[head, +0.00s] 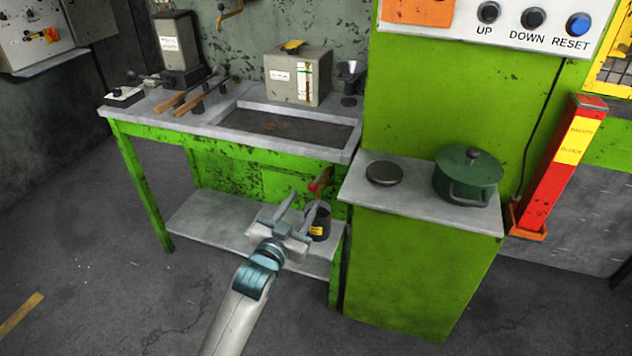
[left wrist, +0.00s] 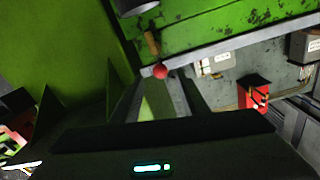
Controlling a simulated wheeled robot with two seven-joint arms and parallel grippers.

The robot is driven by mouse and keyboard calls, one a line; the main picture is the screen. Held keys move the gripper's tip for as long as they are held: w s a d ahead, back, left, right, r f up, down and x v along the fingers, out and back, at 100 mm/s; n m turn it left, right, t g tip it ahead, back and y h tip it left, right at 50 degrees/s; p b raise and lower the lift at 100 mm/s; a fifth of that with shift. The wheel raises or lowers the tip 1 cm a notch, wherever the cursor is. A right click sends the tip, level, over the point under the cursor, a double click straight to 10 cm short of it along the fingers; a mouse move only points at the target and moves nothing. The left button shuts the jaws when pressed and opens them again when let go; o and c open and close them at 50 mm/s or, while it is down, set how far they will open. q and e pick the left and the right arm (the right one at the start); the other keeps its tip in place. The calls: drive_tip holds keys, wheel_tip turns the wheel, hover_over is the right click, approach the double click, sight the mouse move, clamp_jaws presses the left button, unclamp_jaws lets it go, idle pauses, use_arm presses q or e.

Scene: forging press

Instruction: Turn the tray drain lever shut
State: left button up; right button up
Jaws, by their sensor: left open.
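The tray drain lever has a red knob (head: 315,186) and sits under the right front of the sunken tray (head: 300,128) in the green bench. In the left wrist view the red knob (left wrist: 160,71) is close to my fingertips, with a brass-coloured part (left wrist: 152,42) just beyond it. My left gripper (head: 304,198) is open and empty, its fingers pointing up toward the lever. I cannot tell whether the knob is between the fingertips or just past them. The lever's turn angle is hard to read. My right gripper is out of view.
A dark bucket (head: 320,222) with a yellow label stands on the bench's lower shelf (head: 215,220), behind my gripper. To the right is a green cabinet (head: 415,265) carrying a green pot (head: 468,178). A red post (head: 560,165) stands further right. Floor at left is clear.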

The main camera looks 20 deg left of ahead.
sight(312, 189)
use_arm(q)
drive_tip(key=w, duration=0.9)
drive_tip(key=shift+w+d, duration=0.3)
drive_tip(key=shift+d, duration=0.05)
clamp_jaws()
